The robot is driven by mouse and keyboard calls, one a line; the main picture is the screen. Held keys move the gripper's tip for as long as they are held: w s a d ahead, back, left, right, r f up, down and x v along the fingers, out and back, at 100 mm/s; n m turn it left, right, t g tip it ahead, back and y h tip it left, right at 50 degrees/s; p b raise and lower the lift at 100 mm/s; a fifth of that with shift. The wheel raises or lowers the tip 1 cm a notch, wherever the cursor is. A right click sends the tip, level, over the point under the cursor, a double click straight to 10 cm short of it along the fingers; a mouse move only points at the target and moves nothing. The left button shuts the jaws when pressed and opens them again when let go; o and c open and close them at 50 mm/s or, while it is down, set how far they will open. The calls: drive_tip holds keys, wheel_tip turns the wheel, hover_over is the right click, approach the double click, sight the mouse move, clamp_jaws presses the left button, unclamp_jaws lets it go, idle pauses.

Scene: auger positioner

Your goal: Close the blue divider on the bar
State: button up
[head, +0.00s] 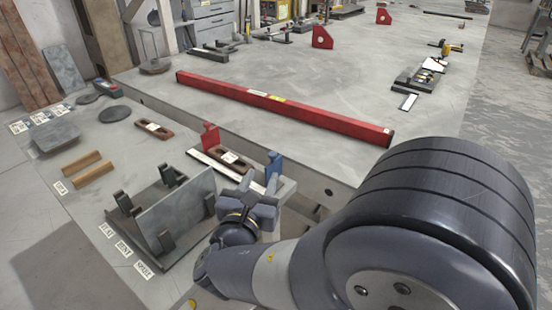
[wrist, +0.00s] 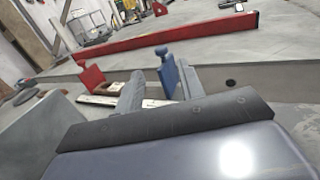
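The blue divider (head: 273,166) stands upright at the right end of a pale bar (head: 218,167). The red divider (head: 210,137) stands upright toward the bar's other end, with a clear gap between the two. My gripper (head: 261,183) is open at the blue divider, low over the bench edge. In the wrist view the blue divider (wrist: 168,73) shows between my gripper's fingers (wrist: 160,82), nearer the right finger. I cannot tell whether a finger touches it. The red divider (wrist: 92,76) is to the left, beyond the left finger. My wrist hides the lower part of the fingers.
A brown block (head: 229,157) lies by the bar, between the dividers. A grey plate stand (head: 168,222) is close to my gripper's left. A long red beam (head: 285,107) lies behind on the bench. The bench surface between the beam and the dividers is mostly clear.

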sight(271, 157)
drive_tip(key=b+x, duration=0.1)
drive_tip(key=x, duration=0.8)
drive_tip(key=shift+w+d, duration=0.2)
drive_tip(key=shift+w, duration=0.1)
clamp_jaws()
